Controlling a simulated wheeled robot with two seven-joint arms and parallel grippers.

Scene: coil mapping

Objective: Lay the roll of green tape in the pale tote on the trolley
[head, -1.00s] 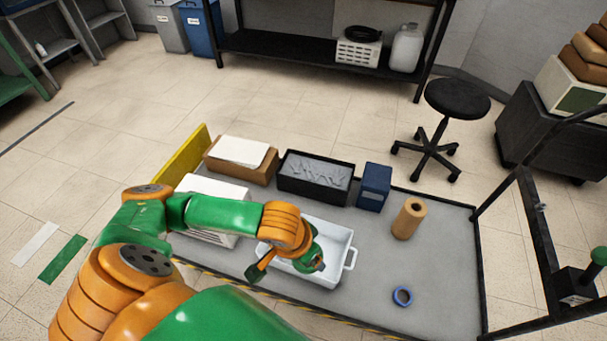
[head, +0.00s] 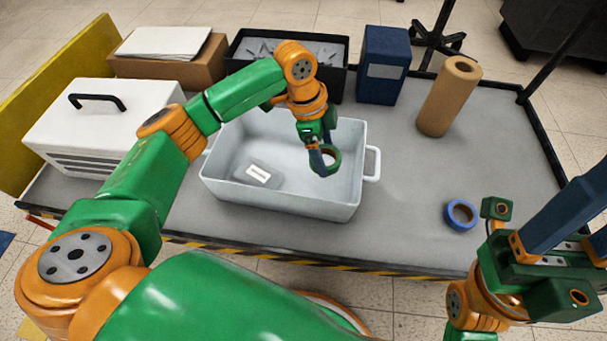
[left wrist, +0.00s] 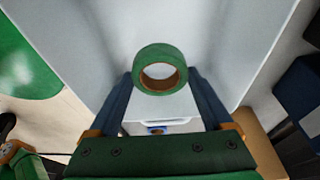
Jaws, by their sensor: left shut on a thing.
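The roll of green tape (head: 337,164) is held by my left gripper (head: 324,160) over the inside of the pale tote (head: 290,200), towards its right end. In the left wrist view the green tape (left wrist: 160,52) sits upright between the tips of the two blue fingers, its brown core facing the camera. I cannot tell whether the roll touches the tote floor. The tote stands on the grey trolley (head: 410,210) and has a white label low inside it. My right gripper (head: 580,225) is at the lower right with its fingers apart; its fingertips are cut off.
A blue tape roll (head: 460,215) and a brown paper roll (head: 448,97) stand right of the tote. Behind it are a black bin (head: 335,85), a blue box (head: 383,65) and a cardboard box (head: 170,72). A white handled case (head: 100,125) stands left.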

